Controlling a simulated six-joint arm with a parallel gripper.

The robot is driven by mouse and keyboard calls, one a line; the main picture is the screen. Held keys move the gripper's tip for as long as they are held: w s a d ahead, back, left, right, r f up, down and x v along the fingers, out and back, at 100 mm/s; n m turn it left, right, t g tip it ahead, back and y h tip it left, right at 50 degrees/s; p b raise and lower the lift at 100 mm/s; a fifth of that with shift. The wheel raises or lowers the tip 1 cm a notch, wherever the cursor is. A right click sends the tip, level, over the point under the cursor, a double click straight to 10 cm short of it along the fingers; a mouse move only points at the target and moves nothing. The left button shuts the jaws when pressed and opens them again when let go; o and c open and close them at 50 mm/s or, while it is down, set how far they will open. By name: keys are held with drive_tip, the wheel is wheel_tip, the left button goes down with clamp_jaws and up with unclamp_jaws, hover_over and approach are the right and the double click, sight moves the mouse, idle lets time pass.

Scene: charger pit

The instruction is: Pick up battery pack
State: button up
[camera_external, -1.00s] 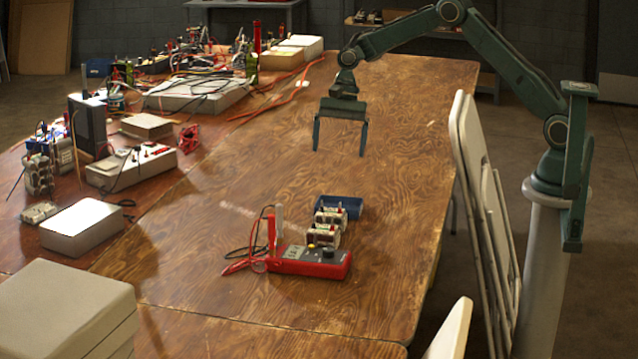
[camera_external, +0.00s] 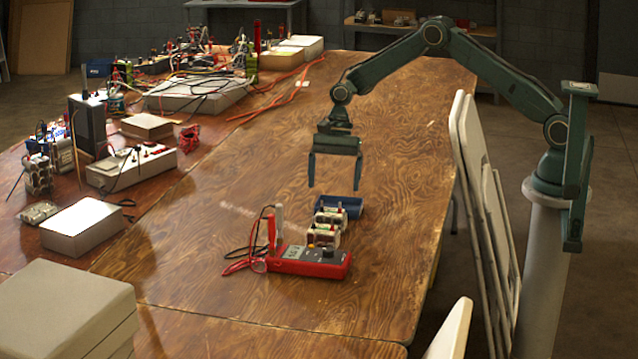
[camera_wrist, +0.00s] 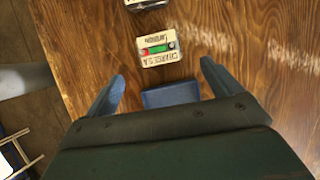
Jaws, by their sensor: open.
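Two small white battery packs stand in a row on the wooden table, the farther pack (camera_external: 330,217) and the nearer pack (camera_external: 323,236). In the wrist view one labelled pack (camera_wrist: 158,45) with red and green marks shows ahead of the fingers, and part of another pack (camera_wrist: 146,4) is cut off at the top edge. A blue tray (camera_external: 350,208) sits just behind the packs; in the wrist view it shows between the fingers (camera_wrist: 171,94). My gripper (camera_external: 334,188) is open and empty, pointing down above the tray area, apart from the packs.
A red charger or meter (camera_external: 315,263) with a red upright part and cables lies just in front of the packs. Cluttered electronics and a white box (camera_external: 82,226) fill the left table. The table behind the tray is clear. Folded chairs (camera_external: 490,220) lean at the right edge.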

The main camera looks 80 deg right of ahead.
sight(331, 211)
drive_tip(key=shift+x, duration=2.3)
drive_tip(key=shift+x, duration=2.55)
drive_tip(key=shift+s+a, duration=0.1)
drive_tip(key=shift+a, duration=0.05)
drive_tip(key=shift+c, duration=0.4)
drive_tip(key=shift+r, duration=0.1)
drive_tip(key=c, duration=1.3)
drive_tip(key=shift+o, duration=0.2)
drive_tip(key=shift+r, duration=0.15)
wheel_tip(331, 211, up, 20)
